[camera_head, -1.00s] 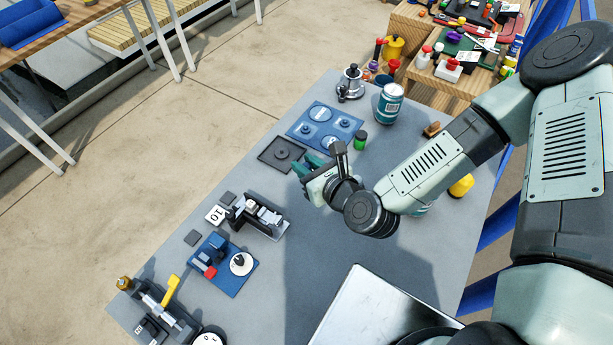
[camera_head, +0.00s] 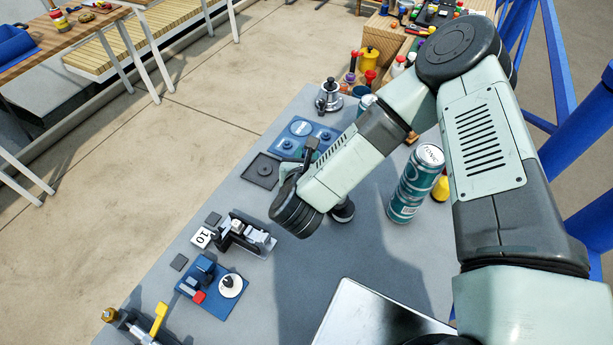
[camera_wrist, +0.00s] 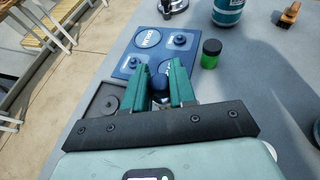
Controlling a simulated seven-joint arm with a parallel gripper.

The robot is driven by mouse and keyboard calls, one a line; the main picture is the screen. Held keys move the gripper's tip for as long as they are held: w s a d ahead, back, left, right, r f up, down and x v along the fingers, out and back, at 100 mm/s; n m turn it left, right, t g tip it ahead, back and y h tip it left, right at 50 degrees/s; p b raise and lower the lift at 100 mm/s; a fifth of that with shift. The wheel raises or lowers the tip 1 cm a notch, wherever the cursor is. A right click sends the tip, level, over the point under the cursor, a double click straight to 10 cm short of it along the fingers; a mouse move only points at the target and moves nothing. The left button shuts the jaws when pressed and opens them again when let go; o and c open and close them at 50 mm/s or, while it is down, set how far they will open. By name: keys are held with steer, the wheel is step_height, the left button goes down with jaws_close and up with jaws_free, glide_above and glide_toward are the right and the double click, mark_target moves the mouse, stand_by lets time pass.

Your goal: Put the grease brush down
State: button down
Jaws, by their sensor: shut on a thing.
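A brush with a wooden handle and dark bristles (camera_wrist: 288,15), the only brush I can make out, rests on the grey table at the upper right of the wrist view. It is apart from my gripper. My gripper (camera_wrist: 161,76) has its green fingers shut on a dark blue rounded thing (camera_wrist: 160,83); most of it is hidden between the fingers. The fingers are over the edge between a blue board with round knobs (camera_wrist: 148,40) and a black square tray with a round recess (camera_wrist: 103,100). In the head view my arm mostly hides the gripper.
A green jar with a black lid (camera_wrist: 210,54) stands right of the fingers. A metal winch (camera_head: 329,97) is behind the board. A blue fixture (camera_head: 212,285) and clamp (camera_head: 245,233) are nearer; bare table lies right of them.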

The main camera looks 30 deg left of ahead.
steer(key=shift+f, duration=3.35)
steer(key=shift+f, duration=0.2)
steer(key=c, duration=0.9)
jaws_free()
steer(key=shift+r, duration=0.15)
